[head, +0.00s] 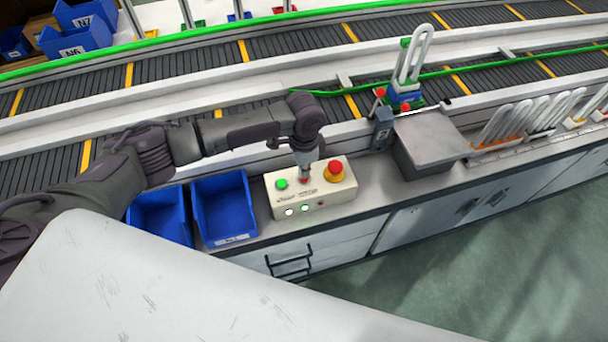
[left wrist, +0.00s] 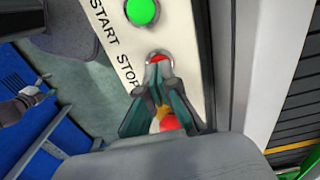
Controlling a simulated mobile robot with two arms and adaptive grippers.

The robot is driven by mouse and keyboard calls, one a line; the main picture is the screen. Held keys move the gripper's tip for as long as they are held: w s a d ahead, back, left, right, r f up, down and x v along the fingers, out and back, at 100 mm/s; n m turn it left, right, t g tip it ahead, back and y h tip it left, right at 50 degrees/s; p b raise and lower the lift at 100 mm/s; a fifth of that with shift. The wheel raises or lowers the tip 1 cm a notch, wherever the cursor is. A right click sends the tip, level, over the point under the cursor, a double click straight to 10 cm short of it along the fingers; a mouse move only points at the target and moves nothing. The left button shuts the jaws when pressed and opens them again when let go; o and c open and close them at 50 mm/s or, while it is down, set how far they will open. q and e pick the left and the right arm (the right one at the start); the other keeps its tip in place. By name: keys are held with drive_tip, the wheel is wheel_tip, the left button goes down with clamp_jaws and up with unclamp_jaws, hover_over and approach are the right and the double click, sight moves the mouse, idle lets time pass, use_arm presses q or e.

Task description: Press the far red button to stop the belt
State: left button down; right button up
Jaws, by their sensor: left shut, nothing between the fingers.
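A cream control box (head: 322,197) stands on the counter. Its green button (head: 281,184) is on the left, and a large red mushroom button (head: 334,170) on a yellow collar is on the right. A small red button (left wrist: 158,57) lies between them, beside the word STOP in the left wrist view. My left gripper (head: 305,179) points down at the small red button, shut and empty. It also shows in the left wrist view (left wrist: 158,66), its tips over the edge of that button. I cannot tell whether they touch or press it. My right gripper is not in view.
Two blue bins (head: 223,207) stand left of the box. A grey metal block (head: 431,137) stands to its right. The roller conveyor (head: 200,60) runs behind, with a rack of white looped tubes (head: 530,115) at the right.

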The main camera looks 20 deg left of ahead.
use_arm(q)
drive_tip(key=shift+f+b, duration=0.3)
drive_tip(key=shift+f, duration=0.35)
drive_tip(key=shift+r, duration=0.1)
wheel_tip(320, 180, up, 8)
drive_tip(key=p, duration=0.8)
drive_tip(key=shift+p, duration=0.3)
idle(0.4)
